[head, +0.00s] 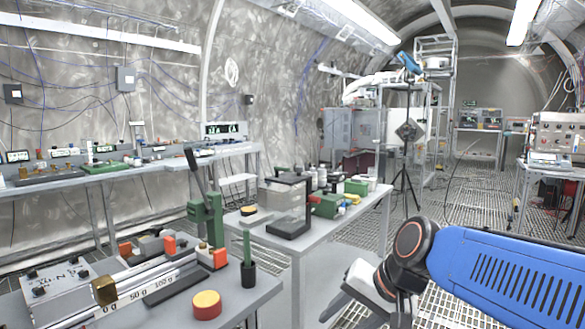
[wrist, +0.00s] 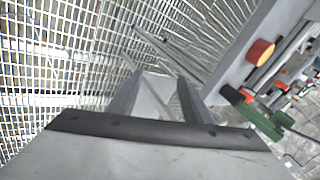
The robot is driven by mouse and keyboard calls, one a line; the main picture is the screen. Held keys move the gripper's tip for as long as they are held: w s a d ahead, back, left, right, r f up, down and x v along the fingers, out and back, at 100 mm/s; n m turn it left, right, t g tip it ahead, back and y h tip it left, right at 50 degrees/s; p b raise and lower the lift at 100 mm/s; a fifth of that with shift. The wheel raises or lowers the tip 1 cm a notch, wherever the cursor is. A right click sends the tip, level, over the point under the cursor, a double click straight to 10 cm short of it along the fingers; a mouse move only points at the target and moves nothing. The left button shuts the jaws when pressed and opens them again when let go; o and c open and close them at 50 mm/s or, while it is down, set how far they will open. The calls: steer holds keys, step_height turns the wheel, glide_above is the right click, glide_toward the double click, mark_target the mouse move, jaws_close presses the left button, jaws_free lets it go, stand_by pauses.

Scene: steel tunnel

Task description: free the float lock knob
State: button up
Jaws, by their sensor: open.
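I cannot tell for certain which part is the float lock knob. On the near bench (head: 262,284) at lower left stands an apparatus with a white scale bar (head: 150,287) and a brass slider (head: 105,291). Orange blocks (head: 219,258) and a green lever press (head: 205,215) are beside it. A grey box with small black knobs (head: 60,284) is at its left end. A red-sided, yellow-topped round piece (head: 207,304) lies near the bench's front edge; it also shows in the wrist view (wrist: 260,52). My gripper (head: 345,295) is open and empty, right of the bench, over the grating (wrist: 70,70).
A second table (head: 310,238) behind holds a clear box on a black base (head: 290,222) and green boxes (head: 326,205). A dark green holder (head: 249,272) stands on the near bench. A tripod (head: 407,180) stands on the grated floor. The central aisle (head: 455,200) is clear.

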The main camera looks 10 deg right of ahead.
mark_target(292, 174)
steer(key=w+a+r+m+t+y, duration=0.1)
steer(key=w+r+m+t+y, duration=0.1)
steer(key=w+r+m, duration=0.55)
steer(key=w+a+r+m+t+y, duration=0.1)
steer(key=w+r+m+y, duration=0.2)
steer(key=w, duration=0.8)
steer(key=w+d+r+m+t, duration=0.2)
steer(key=w+d+r+m, duration=0.2)
steer(key=w, duration=0.3)
steer(key=w+d+r+m+t, duration=0.3)
steer(key=w+d+m, duration=0.15)
steer(key=w, duration=0.25)
steer(key=w+d+r+m+t, duration=0.25)
steer(key=w+r+m, duration=0.2)
steer(key=w, duration=0.25)
steer(key=x, duration=1.6)
steer(key=shift+w+d+f, duration=0.15)
steer(key=shift+w+f, duration=0.25)
steer(key=shift+w, duration=0.15)
steer(key=shift+c, duration=0.7)
steer(key=c, duration=0.9)
